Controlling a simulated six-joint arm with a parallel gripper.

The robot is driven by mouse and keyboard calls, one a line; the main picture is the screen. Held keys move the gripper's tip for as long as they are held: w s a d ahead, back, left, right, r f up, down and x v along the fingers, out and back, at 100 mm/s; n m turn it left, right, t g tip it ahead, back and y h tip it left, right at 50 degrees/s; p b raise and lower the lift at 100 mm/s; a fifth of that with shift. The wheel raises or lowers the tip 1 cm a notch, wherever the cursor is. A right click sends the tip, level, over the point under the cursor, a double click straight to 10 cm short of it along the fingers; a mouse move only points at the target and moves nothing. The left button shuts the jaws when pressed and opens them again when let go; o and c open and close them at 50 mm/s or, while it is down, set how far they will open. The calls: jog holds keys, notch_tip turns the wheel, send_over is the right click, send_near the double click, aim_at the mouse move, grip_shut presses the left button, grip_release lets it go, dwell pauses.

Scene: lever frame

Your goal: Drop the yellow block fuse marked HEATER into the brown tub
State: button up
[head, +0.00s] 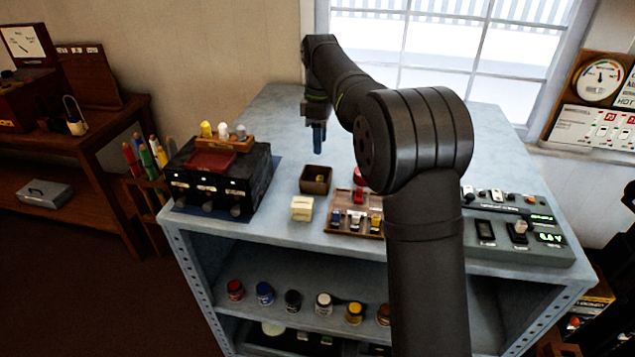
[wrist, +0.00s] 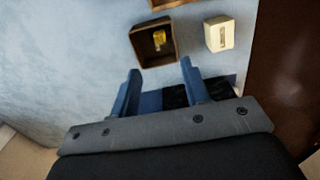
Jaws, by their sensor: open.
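The brown tub (head: 316,188) stands on the pale blue bench top, and it also shows in the wrist view (wrist: 140,49). A yellow block (wrist: 159,39) lies inside the tub in the wrist view; I cannot read any marking on it. Another small yellow piece (head: 376,221) sits in the fuse tray in the head view. My gripper (head: 318,150) is above the bench, behind the tub in the head view. In the wrist view my gripper (wrist: 159,69) has its two blue fingers apart with nothing between them, and the tub is beyond the fingertips.
A cream box (head: 302,209) stands beside the tub. The wooden fuse tray (head: 338,227) holds several small coloured pieces. A black box (head: 222,180) with a wooden rack stands at left, a grey control panel (head: 545,245) at right. Bare bench lies behind the tub.

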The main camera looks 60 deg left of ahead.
notch_tip(320, 180, up, 10)
jog(key=shift+f, duration=0.15)
jog(key=shift+f, duration=0.2)
dwell(0.4)
notch_tip(320, 180, down, 17)
jog(key=shift+f, duration=0.15)
jog(key=shift+r, duration=0.55)
